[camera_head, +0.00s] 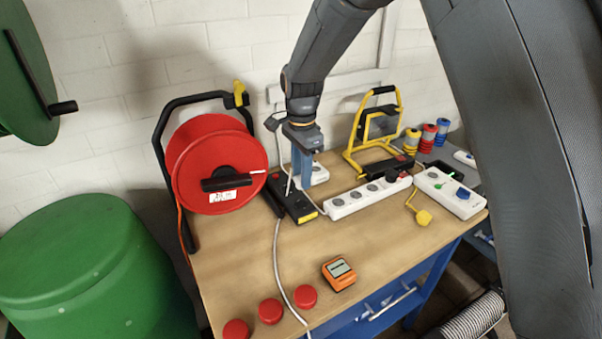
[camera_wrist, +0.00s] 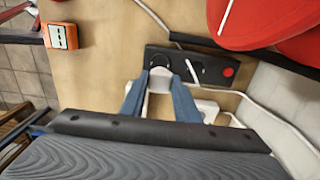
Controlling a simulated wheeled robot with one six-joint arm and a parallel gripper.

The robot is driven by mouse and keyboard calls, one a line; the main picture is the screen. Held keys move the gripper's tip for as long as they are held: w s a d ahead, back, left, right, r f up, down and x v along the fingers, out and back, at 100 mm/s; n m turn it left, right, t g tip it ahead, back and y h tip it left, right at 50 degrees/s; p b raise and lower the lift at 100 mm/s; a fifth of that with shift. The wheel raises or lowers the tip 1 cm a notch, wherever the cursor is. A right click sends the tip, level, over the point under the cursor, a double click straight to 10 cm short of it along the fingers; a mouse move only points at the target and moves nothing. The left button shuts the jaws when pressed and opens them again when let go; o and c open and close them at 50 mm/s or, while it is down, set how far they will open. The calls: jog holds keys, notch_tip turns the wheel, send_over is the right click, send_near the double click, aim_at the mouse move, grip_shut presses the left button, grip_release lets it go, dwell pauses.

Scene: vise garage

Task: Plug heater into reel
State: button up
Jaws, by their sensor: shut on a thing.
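The red cable reel (camera_head: 206,150) stands upright in a black frame, left of the strip. I cannot make out a heater for sure.
A white socket strip (camera_head: 345,205) and another with a green plug (camera_head: 455,197) lie to the right. A yellow work lamp (camera_head: 372,135) stands behind. An orange meter (camera_head: 339,272) and red caps (camera_head: 270,310) are in front. A pale cable (camera_head: 277,260) crosses the table.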

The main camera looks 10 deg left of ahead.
jog(key=shift+f+b, duration=1.7)
jog(key=shift+f, duration=1.1)
jog(key=shift+s+a+p, duration=0.1)
jog(key=shift+p, duration=0.5)
jog(key=shift+f, duration=0.6)
dwell(0.5)
jog(key=o, duration=1)
jog(key=shift+o, duration=0.2)
jog(key=shift+r+b, duration=1.35)
jog(key=shift+r, duration=2.6)
